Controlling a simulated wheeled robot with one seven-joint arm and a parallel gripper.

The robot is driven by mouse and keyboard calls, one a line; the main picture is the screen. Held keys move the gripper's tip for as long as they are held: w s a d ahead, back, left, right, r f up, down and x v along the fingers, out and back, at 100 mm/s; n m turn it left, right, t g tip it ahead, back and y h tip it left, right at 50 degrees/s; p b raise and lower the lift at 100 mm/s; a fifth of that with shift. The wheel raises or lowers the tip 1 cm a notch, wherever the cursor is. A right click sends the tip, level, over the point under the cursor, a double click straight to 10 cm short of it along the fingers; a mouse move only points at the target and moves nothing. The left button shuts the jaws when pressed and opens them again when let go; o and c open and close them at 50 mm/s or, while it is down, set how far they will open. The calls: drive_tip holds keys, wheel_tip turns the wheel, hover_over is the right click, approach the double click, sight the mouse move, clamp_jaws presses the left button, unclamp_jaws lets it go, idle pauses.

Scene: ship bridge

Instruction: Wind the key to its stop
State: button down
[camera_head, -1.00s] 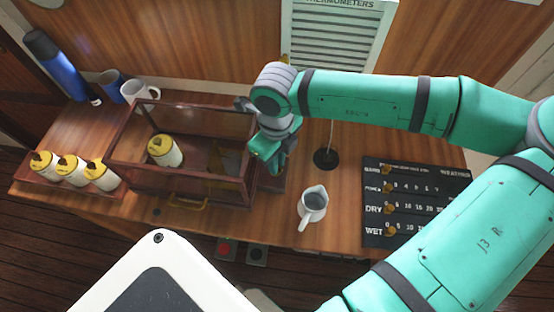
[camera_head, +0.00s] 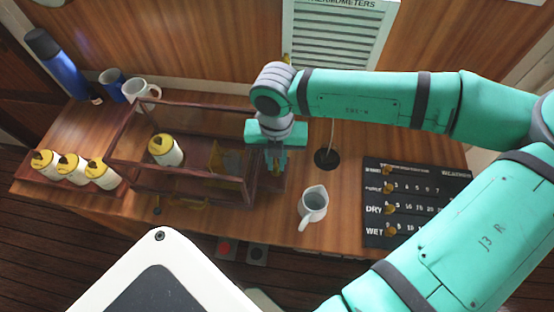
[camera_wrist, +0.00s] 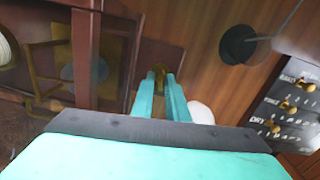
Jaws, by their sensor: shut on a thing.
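A small brass key (camera_wrist: 159,70) shows between my fingertips at the right end of the wood-framed glass case (camera_head: 192,197). My gripper (camera_head: 276,167) points down beside that end of the case and is shut on the key. In the wrist view my gripper (camera_wrist: 160,78) has both teal fingers close together around it. Only a bit of brass shows; the rest of the key is hidden by the fingers. How far the key is turned cannot be told.
Inside the case stands a yellow-topped white cylinder (camera_head: 167,150); several similar ones stand at the left. A white jug (camera_head: 313,203) stands right of my gripper, near a black round base (camera_head: 326,159) and a dark weather board (camera_head: 410,205). Mugs (camera_head: 140,90) and a blue flask (camera_head: 58,66) stand at the back left.

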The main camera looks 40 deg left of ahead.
sight(276, 165)
drive_tip(key=shift+w+m, duration=0.1)
drive_tip(key=shift+m, duration=0.2)
drive_tip(key=shift+w, duration=0.1)
idle(0.8)
drive_tip(key=shift+a, duration=0.1)
drive_tip(key=c, duration=1.7)
unclamp_jaws()
drive_tip(key=shift+s, duration=0.2)
drive_tip(key=shift+c, duration=0.2)
wheel_tip(276, 165, up, 11)
drive_tip(key=shift+f, duration=0.1)
